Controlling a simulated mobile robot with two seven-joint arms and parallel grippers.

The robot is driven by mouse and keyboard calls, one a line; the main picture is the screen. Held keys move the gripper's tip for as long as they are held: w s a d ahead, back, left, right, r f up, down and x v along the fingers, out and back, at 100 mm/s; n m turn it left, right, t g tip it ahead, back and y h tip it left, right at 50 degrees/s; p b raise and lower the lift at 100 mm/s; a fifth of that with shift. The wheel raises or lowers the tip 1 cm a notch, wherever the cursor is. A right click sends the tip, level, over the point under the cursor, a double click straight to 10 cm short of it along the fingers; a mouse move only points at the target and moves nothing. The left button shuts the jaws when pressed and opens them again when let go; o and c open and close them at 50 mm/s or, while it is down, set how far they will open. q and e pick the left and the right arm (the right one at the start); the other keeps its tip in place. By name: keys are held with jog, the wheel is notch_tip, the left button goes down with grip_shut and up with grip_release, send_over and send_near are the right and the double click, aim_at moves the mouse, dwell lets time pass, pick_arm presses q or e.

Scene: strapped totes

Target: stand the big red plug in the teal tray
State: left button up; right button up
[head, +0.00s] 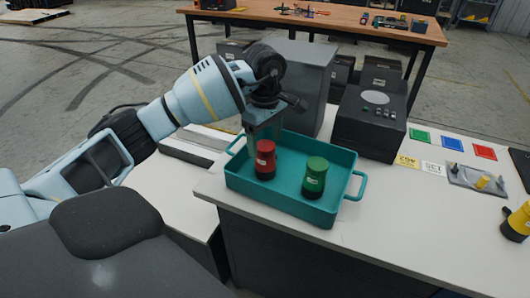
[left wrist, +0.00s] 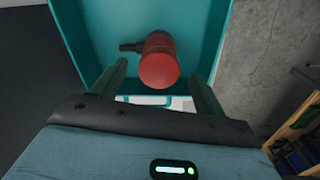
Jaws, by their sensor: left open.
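The big red plug (head: 265,160) stands upright on its dark base in the left part of the teal tray (head: 240,185). A green plug (head: 314,178) stands in the same tray to its right. My left gripper (head: 263,132) is just above the red plug, pointing down. In the left wrist view, the red plug (left wrist: 159,66) shows between and beyond the two spread fingers, with a gap on each side, inside the tray (left wrist: 95,25). The left gripper is open and holds nothing. My right gripper is not in view.
A grey box (head: 300,80) and a black device (head: 370,120) stand behind the tray. Coloured cards, a grey plate (head: 465,177) with a yellow piece, and a yellow-and-black plug (head: 517,222) are to the right.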

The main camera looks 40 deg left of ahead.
pick_arm(q)
jog(key=shift+r, duration=2.55)
